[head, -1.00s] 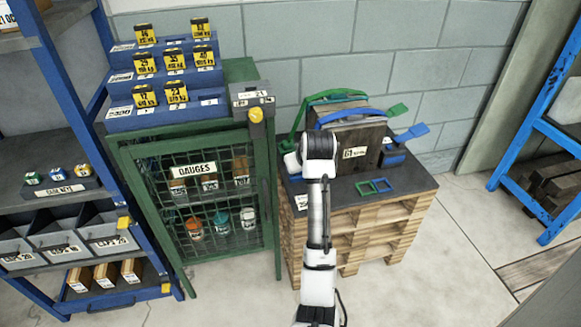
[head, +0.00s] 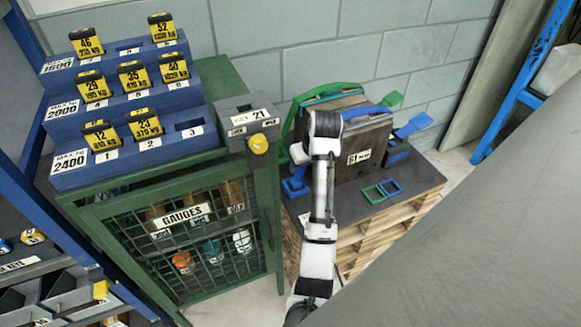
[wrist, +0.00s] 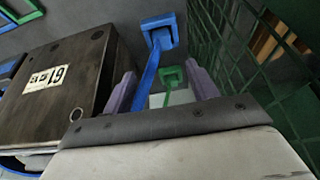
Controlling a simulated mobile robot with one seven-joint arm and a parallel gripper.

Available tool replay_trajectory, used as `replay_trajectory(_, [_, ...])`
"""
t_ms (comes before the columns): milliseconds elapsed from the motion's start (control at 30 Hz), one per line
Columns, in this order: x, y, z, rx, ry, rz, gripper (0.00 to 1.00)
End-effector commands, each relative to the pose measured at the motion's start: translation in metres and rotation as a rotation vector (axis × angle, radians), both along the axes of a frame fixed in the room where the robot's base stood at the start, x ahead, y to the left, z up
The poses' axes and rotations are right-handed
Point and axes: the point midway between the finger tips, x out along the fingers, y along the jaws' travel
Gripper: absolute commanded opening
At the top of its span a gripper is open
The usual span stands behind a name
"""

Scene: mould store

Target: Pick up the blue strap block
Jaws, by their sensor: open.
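A blue strap (wrist: 148,72) with a frame-like blue block (wrist: 160,30) at its end shows in the wrist view, beside the dark mould (wrist: 60,90). In the head view a blue block (head: 294,187) shows at the left of the mould (head: 352,150), partly hidden by my arm. My gripper (wrist: 161,88) is open; its two fingers stand apart, with the blue strap showing between them in the picture. I cannot tell how far it is from them. A green block (wrist: 172,78) shows behind. In the head view my fingers are hidden.
A green mesh cabinet (head: 190,255) labelled GAUGES stands close at the left. The mould sits on a pallet stack (head: 365,235) with a dark top. A grey surface (head: 490,230) fills the lower right.

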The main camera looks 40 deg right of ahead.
Motion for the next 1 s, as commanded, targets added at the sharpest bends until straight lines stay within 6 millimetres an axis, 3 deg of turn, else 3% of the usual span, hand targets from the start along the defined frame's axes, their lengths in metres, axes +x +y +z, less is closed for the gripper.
replay_trajectory(300, [0.022,-0.004,-0.055,0.003,0.002,0.000,0.58])
replay_trajectory(567, [0.031,-0.005,-0.073,0.001,0.002,0.001,0.58])
replay_trajectory(800, [0.047,-0.006,-0.105,0.000,0.003,0.001,0.58])
replay_trajectory(1000, [0.051,-0.007,-0.114,-0.001,0.000,0.001,0.58])
